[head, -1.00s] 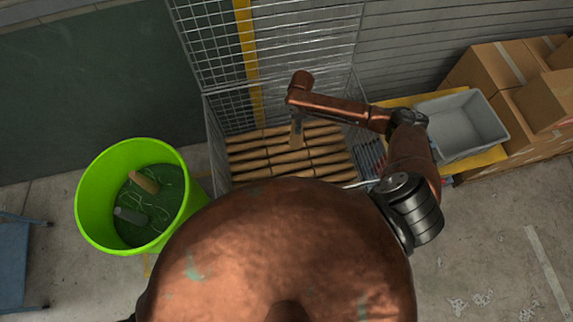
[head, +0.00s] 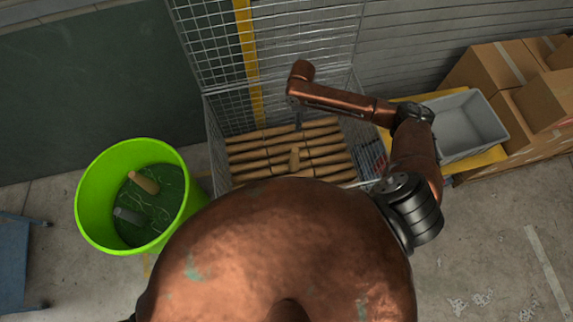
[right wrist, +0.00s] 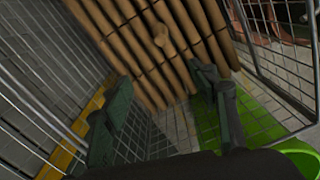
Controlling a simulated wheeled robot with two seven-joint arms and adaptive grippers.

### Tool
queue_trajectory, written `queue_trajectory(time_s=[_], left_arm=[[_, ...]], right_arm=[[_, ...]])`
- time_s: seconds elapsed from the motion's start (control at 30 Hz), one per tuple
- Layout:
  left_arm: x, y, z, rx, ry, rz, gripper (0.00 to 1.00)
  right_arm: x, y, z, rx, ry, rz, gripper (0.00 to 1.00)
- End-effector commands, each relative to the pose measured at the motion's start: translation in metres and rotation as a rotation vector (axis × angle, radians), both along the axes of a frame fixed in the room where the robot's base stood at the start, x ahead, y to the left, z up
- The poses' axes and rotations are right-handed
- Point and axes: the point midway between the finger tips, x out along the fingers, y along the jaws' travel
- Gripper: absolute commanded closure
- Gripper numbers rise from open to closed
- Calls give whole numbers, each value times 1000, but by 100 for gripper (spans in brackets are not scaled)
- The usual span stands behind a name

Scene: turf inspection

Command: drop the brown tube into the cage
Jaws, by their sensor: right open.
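A brown tube (head: 295,158) is below my right gripper (head: 299,124), inside the wire cage (head: 214,150) and above or on the stacked brown tubes there. I cannot tell whether it touches them. My right gripper (right wrist: 160,100) is open and empty in that view, pointing down over the cage. My left gripper is not in view.
Rows of brown tubes (head: 250,155) lie in the cage. A green bin (head: 88,200) at the left holds another brown tube (head: 144,182) and a grey object (head: 130,216). A grey tray (head: 455,112) and cardboard boxes (head: 500,75) stand at the right.

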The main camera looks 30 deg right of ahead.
Motion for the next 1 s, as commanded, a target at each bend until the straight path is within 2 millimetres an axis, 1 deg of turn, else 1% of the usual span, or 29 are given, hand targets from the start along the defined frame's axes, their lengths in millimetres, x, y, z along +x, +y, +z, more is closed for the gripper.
queue_trajectory(time_s=[0.03,0.2,0.3,0.4,0.57,1.0], left_arm=[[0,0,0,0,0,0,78],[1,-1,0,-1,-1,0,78],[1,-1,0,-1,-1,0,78],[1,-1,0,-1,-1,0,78],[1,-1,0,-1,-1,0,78],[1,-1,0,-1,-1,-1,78]], right_arm=[[1,0,12,-1,-4,2,46],[1,0,46,0,-2,1,46],[0,0,59,-1,-1,1,46],[0,0,69,-1,-1,1,46],[0,0,74,1,1,0,46],[0,0,74,0,1,0,46]])
